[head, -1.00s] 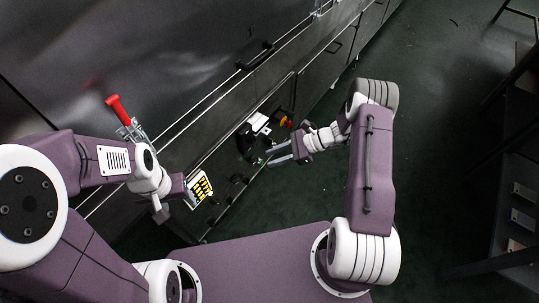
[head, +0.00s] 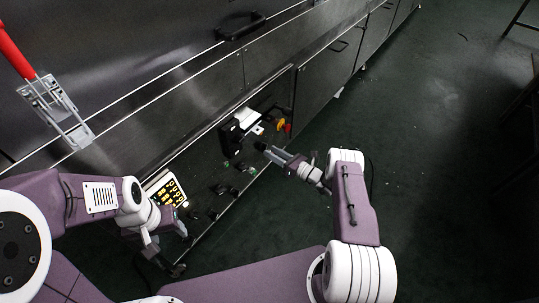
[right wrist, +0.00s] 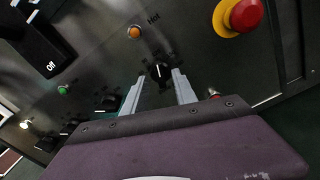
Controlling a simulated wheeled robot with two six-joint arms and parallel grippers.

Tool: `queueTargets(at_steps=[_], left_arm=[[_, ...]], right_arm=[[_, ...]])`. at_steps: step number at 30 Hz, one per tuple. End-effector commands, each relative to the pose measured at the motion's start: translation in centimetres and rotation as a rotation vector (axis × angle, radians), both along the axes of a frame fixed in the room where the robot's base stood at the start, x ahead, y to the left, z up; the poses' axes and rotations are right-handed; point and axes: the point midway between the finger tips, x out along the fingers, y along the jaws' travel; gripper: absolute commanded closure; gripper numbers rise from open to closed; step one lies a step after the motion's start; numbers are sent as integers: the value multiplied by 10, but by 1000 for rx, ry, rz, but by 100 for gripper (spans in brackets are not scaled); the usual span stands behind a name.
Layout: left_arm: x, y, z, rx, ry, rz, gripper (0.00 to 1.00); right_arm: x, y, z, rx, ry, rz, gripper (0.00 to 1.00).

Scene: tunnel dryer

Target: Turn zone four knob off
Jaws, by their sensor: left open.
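A dark panel on the cabinet front carries a row of small black knobs, one of them (head: 212,213) low on the panel in the head view. In the right wrist view a black knob (right wrist: 160,70) with a white pointer line shows just beyond and between my right fingertips. Another knob (right wrist: 107,103) is to its left. I cannot read which zone each knob belongs to. My right gripper (right wrist: 158,82) is open and empty, its fingers either side of that knob; contact is unclear. My left gripper (head: 167,238) is open and empty at lower left.
A red and yellow emergency stop (right wrist: 242,14) sits right of the knob. An orange lamp (right wrist: 134,31) marked "Hot", a green lamp (right wrist: 63,90) and a black switch (right wrist: 45,50) marked "Off" are nearby.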

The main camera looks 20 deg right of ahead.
Motion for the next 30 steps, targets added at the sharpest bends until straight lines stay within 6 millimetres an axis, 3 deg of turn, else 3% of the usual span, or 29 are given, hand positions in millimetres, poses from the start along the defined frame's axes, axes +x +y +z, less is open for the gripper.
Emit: queueTargets(at_steps=[3,12,13,16,17,30], left_arm=[[0,0,-10,0,0,0,42],[0,0,-10,0,0,0,42],[0,0,-10,0,0,0,42],[0,0,-10,0,0,0,42],[0,0,-10,0,0,0,42],[0,0,-9,0,0,0,42]], right_arm=[[11,9,-3,0,0,2,66],[16,12,1,0,0,-1,66],[16,12,1,0,0,-1,69],[16,12,0,-1,1,-1,97],[16,12,0,-1,1,-1,100],[15,12,0,-50,-38,-1,100]])
